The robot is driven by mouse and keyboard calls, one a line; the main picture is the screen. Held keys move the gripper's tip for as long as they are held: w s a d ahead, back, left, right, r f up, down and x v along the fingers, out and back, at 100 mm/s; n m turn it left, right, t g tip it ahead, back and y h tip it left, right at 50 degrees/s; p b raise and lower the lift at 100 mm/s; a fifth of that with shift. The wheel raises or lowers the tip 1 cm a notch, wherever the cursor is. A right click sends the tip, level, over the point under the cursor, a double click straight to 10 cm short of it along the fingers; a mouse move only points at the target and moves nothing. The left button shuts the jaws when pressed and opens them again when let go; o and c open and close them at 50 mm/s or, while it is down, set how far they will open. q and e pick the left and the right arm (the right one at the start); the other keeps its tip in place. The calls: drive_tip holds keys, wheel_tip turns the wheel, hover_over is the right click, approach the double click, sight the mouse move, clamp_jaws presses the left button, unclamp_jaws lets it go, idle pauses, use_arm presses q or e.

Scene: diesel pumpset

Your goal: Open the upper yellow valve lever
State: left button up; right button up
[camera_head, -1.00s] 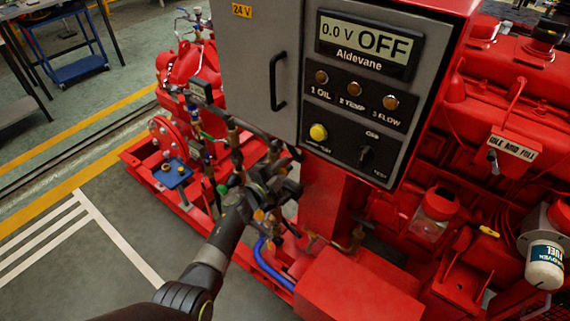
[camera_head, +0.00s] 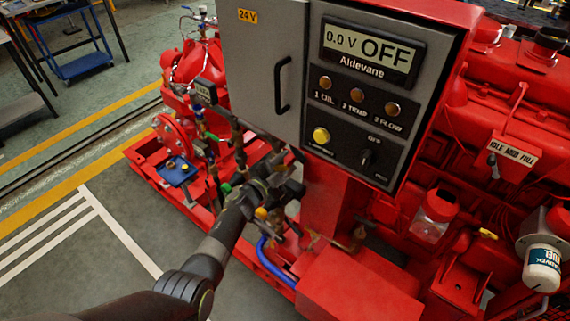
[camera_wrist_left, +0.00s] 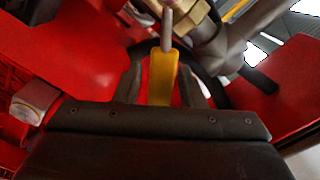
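A yellow lever (camera_wrist_left: 162,78) stands between the two fingers of my left gripper (camera_wrist_left: 160,88) in the left wrist view. A grey metal stem and a brass fitting (camera_wrist_left: 190,18) show above the lever. In the head view my left gripper (camera_head: 276,186) is at the pipework below the control box. A small yellow-orange part (camera_head: 261,213) shows beside it; I cannot tell whether it is the same lever. The gripper hides much of the valve there. My right gripper is not in view.
The grey control box (camera_head: 262,75) hangs just above my left gripper, its display reading OFF. A blue hose (camera_head: 264,252) curves below. A red block (camera_head: 358,290) and the red engine (camera_head: 510,120) lie to the right. Open floor (camera_head: 105,270) is at the left.

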use_arm(q)
drive_tip(key=shift+s, duration=0.1)
drive_tip(key=shift+s+a, duration=0.15)
drive_tip(key=shift+a, duration=0.05)
drive_tip(key=p+v, duration=0.3)
drive_tip(key=v, duration=0.2)
drive_tip(key=shift+s+a+r, duration=0.15)
drive_tip(key=shift+s+a, duration=0.1)
drive_tip(key=shift+s, duration=0.1)
drive_tip(key=p, duration=0.1)
approach(280, 168)
drive_tip(key=shift+v, duration=2.65)
drive_tip(key=shift+c, duration=0.3)
